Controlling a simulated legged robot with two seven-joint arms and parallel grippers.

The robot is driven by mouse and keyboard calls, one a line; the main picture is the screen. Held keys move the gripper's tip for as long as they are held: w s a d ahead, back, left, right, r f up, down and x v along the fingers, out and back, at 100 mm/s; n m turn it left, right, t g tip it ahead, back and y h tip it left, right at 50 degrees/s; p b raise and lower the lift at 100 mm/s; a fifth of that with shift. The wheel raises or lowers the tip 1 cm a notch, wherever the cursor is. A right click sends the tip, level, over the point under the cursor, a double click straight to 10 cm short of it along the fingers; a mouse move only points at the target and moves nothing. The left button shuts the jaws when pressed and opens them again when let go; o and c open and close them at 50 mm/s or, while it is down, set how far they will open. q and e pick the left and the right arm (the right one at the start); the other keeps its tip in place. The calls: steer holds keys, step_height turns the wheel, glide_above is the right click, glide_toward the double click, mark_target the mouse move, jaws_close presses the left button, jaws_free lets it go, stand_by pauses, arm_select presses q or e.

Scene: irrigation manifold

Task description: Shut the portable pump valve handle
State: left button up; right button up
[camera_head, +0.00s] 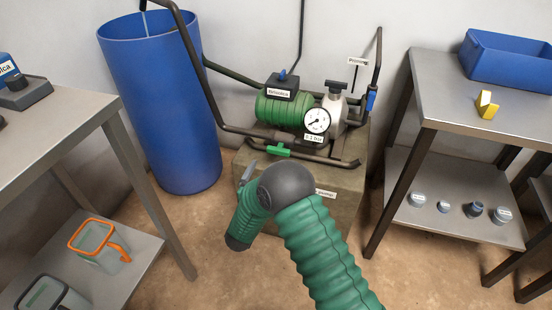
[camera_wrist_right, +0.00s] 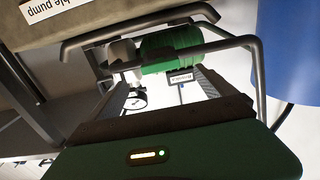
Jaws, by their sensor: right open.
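The portable pump has a green ribbed motor (camera_head: 283,108), a pale pump head with a round gauge (camera_head: 316,121), and a dark tube frame. It stands on a grey-brown block (camera_head: 345,180). A green lever (camera_head: 279,150) lies across the low front pipe; it looks like the valve handle. My right gripper (camera_head: 248,171), mostly hidden by its own green wrist, is in front of the block, below and left of the lever, apart from it. In the right wrist view the gripper (camera_wrist_right: 163,80) is open and empty, with the motor (camera_wrist_right: 165,50) beyond its fingers. My left gripper is out of view.
A blue barrel (camera_head: 155,100) stands left of the pump. A metal table (camera_head: 70,125) is at the left and a shelved table (camera_head: 440,90) at the right. A blue grip (camera_head: 371,100) is on the frame's right upright. Bare floor lies in front.

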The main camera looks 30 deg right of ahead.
mark_target(278, 153)
steer(key=b+x, duration=0.3)
steer(key=x, duration=0.6)
steer(key=shift+w+f, duration=0.1)
steer(key=shift+f, duration=0.05)
steer(key=shift+w+d, duration=0.25)
steer(key=shift+d, duration=0.05)
steer(key=c, duration=1.4)
